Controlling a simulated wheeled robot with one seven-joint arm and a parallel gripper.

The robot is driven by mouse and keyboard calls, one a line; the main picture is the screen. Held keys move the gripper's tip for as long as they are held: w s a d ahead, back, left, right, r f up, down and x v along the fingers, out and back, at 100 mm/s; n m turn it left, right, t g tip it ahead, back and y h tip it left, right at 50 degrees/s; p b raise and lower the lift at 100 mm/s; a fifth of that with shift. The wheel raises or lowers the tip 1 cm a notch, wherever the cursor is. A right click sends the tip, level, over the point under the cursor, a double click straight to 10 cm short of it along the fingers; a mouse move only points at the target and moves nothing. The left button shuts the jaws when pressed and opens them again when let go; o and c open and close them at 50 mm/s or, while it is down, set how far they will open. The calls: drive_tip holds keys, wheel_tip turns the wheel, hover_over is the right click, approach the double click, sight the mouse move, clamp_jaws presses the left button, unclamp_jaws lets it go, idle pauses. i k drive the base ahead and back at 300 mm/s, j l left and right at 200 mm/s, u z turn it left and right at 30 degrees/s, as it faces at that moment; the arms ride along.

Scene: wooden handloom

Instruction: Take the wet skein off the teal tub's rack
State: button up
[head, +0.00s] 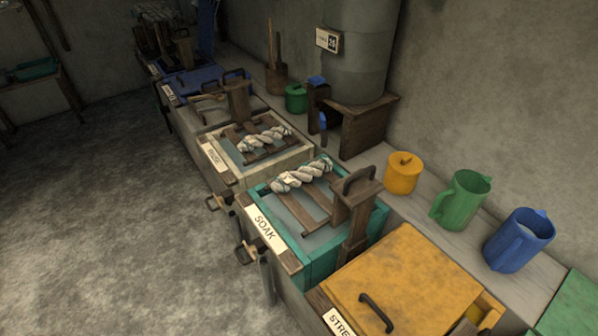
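The teal tub (322,262) carries a label reading SOAK on its front. A wooden slatted rack (300,211) lies across its opening. A twisted pale skein (301,176) rests across the far end of the rack, near the tub's far rim. A wooden post with a dark handle (357,190) stands at the tub's right side. My gripper is not in view.
A cream tub (222,163) behind holds a second twisted skein (264,139) on its own rack. A blue tub (187,82) stands farther back. A yellow lidded tub (400,275) is in front. An orange canister (402,173), green jug (461,199) and blue jug (519,240) line the right ledge. Floor at left is clear.

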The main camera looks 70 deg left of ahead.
sight(282, 184)
drive_tip(key=k+j+u, duration=0.1)
drive_tip(key=u, duration=0.4)
drive_tip(key=k+j+u, duration=0.2)
drive_tip(key=u, duration=1.15)
drive_tip(key=i+j+z, duration=0.15)
drive_tip(key=i+j, duration=0.2)
drive_tip(key=j, duration=0.15)
drive_tip(key=i+j+z, duration=0.15)
drive_tip(key=i+j, duration=0.2)
drive_tip(key=j, duration=0.15)
